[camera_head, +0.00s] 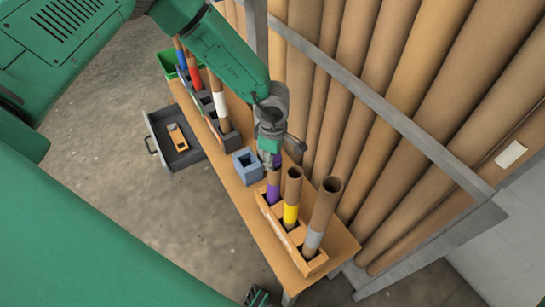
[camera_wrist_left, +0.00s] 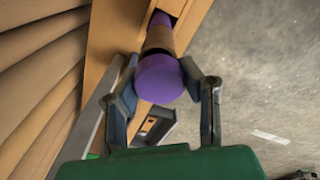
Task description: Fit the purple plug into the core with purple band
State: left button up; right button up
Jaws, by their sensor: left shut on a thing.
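The core with purple band (camera_head: 273,189) stands in the wooden rack (camera_head: 312,266), in the slot at the far end from the grey-banded core. In the left wrist view its purple band (camera_wrist_left: 162,19) shows beyond the brown tube (camera_wrist_left: 158,38). The purple plug (camera_wrist_left: 160,78) is a round purple disc in line with the tube's top end. Whether it is seated or only resting there I cannot tell. My left gripper (camera_head: 270,148) is over this core, its fingers shut on the plug's sides. A small green and dark part at the bottom edge may be my right gripper (camera_head: 259,297).
A yellow-banded core (camera_head: 291,202) and a grey-banded core (camera_head: 321,218) stand close by in the same rack. A blue-grey square block (camera_head: 247,166) is beside it. An open drawer (camera_head: 165,155) juts out. Tall brown tubes (camera_head: 350,90) stand behind a metal rail.

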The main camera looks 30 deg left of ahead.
pick_arm(q)
jog(key=o, duration=0.8)
jog(key=shift+a+f, duration=0.15)
jog(key=shift+a, duration=0.05)
jog(key=o, duration=0.5)
jog(key=shift+a, duration=0.2)
jog(key=shift+a+f, duration=0.1)
jog(key=shift+a, duration=0.3)
jog(key=shift+d, duration=0.1)
jog(key=r, duration=0.6)
jog(key=shift+d+r, duration=0.1)
jog(key=shift+d, duration=0.3)
jog(key=shift+a+r, duration=0.2)
jog(key=shift+r, duration=1.25)
jog(key=shift+a+r, duration=0.15)
jog(key=shift+r, duration=1.25)
pick_arm(e)
jog(key=shift+a, duration=0.15)
pick_arm(q)
jog(key=shift+a, duration=0.1)
